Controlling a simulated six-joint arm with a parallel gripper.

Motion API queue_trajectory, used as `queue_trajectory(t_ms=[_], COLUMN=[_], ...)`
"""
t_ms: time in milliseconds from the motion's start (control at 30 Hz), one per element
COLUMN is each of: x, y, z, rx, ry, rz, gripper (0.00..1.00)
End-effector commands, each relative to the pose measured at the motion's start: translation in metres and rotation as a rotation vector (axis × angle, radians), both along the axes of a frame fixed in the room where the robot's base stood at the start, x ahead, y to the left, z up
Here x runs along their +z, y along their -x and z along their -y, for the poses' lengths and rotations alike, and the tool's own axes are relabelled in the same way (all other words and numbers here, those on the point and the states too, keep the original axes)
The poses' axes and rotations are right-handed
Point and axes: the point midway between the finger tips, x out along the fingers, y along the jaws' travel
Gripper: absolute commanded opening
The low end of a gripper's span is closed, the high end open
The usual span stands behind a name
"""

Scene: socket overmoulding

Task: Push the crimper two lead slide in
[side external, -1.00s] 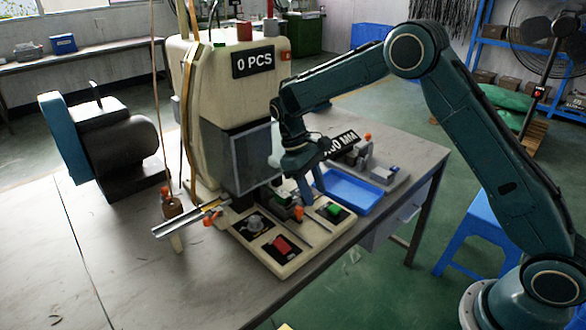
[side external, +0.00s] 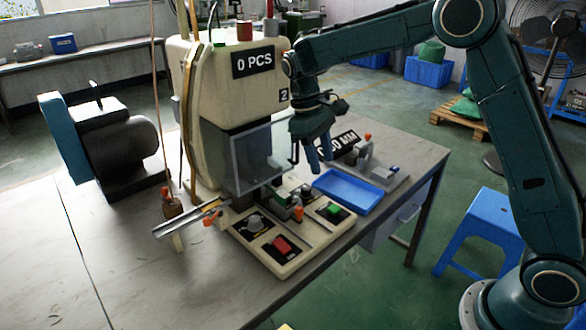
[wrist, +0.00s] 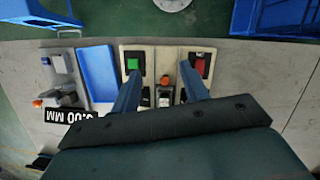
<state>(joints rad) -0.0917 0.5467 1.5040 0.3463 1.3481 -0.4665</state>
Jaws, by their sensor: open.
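The crimper (side external: 222,80) is a cream machine with a "0 PCS" display and a clear guard over its work area. My gripper (side external: 312,165) is above the base's back right, clear of the slides. In the wrist view my gripper (wrist: 161,82) is open and empty, its blue fingers spread over the base. A dark slide part (wrist: 165,98) shows between them; the gripper body hides the parts behind.
A green button (side external: 333,209) and a red button (side external: 282,245) are on the base. A blue tray (side external: 347,190) and a small fixture (side external: 383,174) stand to the right. A metal rail (side external: 188,218) sticks out left. The front table is clear.

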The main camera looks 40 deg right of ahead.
Motion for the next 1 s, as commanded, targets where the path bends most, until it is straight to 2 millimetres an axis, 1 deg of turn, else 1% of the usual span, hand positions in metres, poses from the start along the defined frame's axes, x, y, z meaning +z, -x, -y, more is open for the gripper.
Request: queue_trajectory(t_ms=[100,500,1000], x=[0.011,0.043,0.074], y=[0.007,0.032,0.067], z=[0.002,0.007,0.012], rx=[-0.005,-0.025,-0.051], ry=[0.001,0.001,-0.003], rz=[0.026,0.110,0.214], gripper=[0.45,0.45,0.45])
